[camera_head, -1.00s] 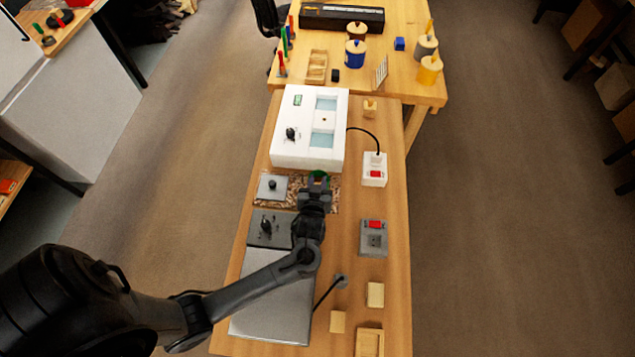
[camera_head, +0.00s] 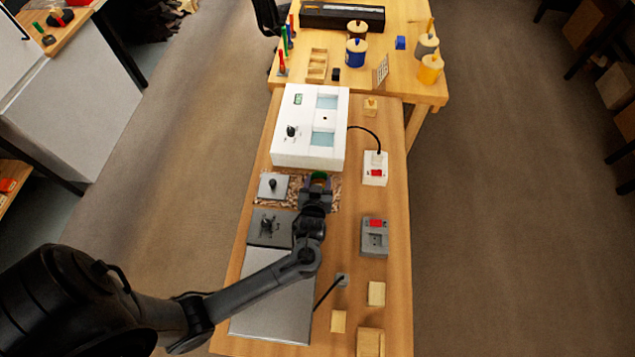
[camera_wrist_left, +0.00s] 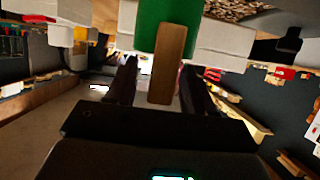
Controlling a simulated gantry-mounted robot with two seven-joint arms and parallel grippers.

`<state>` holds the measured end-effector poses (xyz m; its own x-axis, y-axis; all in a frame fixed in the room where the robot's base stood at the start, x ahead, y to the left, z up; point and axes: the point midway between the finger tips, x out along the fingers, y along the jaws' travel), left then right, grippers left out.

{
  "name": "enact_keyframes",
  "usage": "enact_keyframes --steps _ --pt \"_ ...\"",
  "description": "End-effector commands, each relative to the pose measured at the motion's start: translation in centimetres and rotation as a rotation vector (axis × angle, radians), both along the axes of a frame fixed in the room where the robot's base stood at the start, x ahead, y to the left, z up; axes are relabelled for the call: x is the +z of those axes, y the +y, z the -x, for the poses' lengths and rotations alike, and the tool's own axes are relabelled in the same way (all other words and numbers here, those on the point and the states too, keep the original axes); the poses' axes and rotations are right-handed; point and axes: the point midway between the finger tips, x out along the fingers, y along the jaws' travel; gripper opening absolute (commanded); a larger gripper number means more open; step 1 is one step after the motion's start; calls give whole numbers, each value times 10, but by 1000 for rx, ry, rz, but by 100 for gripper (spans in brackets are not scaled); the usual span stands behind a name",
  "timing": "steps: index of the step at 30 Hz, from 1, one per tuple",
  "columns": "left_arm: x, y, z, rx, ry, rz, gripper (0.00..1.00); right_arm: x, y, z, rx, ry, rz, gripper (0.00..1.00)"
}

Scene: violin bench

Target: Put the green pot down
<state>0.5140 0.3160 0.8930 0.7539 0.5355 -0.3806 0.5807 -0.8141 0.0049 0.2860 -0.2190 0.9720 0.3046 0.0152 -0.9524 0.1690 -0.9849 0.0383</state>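The green pot (camera_head: 319,174) is at the far end of my left arm in the head view, over the speckled mat (camera_head: 298,202), just in front of the white box. My left gripper (camera_head: 317,185) partly hides it. In the left wrist view the green pot (camera_wrist_left: 166,25) shows above a wooden handle (camera_wrist_left: 166,70). The left gripper's fingers (camera_wrist_left: 158,75) stand on either side of this handle, spread, with a visible gap on the left. The pot's base is hidden, so its contact with the mat cannot be told. My right gripper is not in view.
The white box with blue windows (camera_head: 311,130) stands right behind. A grey plate with a black knob (camera_head: 273,186) is left of the pot. A white switch box (camera_head: 375,169) and grey switch box (camera_head: 375,237) stand to the right. Bare wood lies between.

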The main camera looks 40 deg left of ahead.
Motion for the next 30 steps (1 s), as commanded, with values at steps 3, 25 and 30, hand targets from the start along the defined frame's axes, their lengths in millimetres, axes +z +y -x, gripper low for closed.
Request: enact_keyframes --steps 3,25,30 --pt "-9 2 3 0 14 -5 53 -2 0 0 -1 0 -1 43" --pt "40 -45 65 1 7 1 53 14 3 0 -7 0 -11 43" --pt "49 -57 82 0 7 -1 53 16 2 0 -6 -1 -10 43"
